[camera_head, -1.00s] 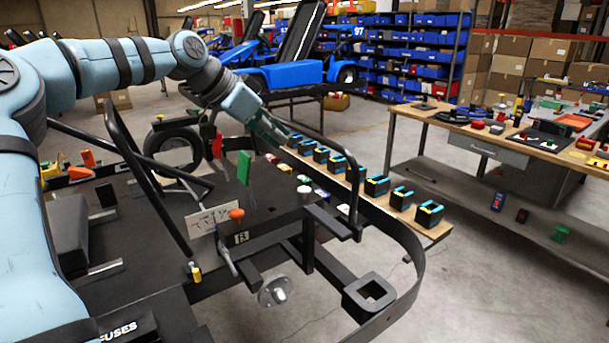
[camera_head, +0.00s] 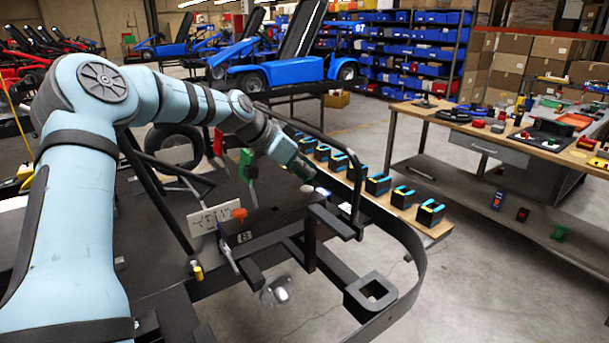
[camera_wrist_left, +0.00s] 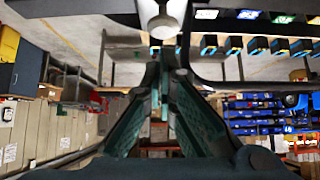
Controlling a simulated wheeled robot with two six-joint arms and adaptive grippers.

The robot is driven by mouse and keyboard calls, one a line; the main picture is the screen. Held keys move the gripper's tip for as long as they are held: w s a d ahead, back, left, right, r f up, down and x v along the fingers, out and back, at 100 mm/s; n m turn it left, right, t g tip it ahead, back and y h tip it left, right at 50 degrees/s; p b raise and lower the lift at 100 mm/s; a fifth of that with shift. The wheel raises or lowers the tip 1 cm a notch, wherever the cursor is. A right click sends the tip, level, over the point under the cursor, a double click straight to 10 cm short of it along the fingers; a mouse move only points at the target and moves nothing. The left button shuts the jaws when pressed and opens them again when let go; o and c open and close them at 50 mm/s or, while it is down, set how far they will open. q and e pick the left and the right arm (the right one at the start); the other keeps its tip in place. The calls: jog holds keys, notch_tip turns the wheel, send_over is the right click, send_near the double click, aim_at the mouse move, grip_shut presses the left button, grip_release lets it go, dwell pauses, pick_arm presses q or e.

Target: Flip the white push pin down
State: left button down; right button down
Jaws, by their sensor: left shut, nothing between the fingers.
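The white push pin shows as a small pale round cap (camera_head: 307,189) on the dark kart stand (camera_head: 283,222) in the head view, just below my left gripper's tip. In the left wrist view a pale, rounded knob, likely this pin (camera_wrist_left: 163,24), is at the top centre, just beyond the fingertips. My left gripper (camera_head: 304,174) is shut and empty, pointing down to the right at the pin. Its green-grey fingers (camera_wrist_left: 162,65) converge in the wrist view. I cannot tell whether they touch the pin. My right gripper is not in view.
An orange-topped pin (camera_head: 239,213) and a white card (camera_head: 211,217) stand left of the gripper. A curved black rail (camera_head: 350,165) rises close to its right. Black boxes with blue tops line a wooden bench (camera_head: 432,227) beyond.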

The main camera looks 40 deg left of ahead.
pick_arm(q)
jog(key=shift+s+f, duration=0.1)
jog(key=shift+f, duration=0.55)
jog(key=shift+f, duration=0.1)
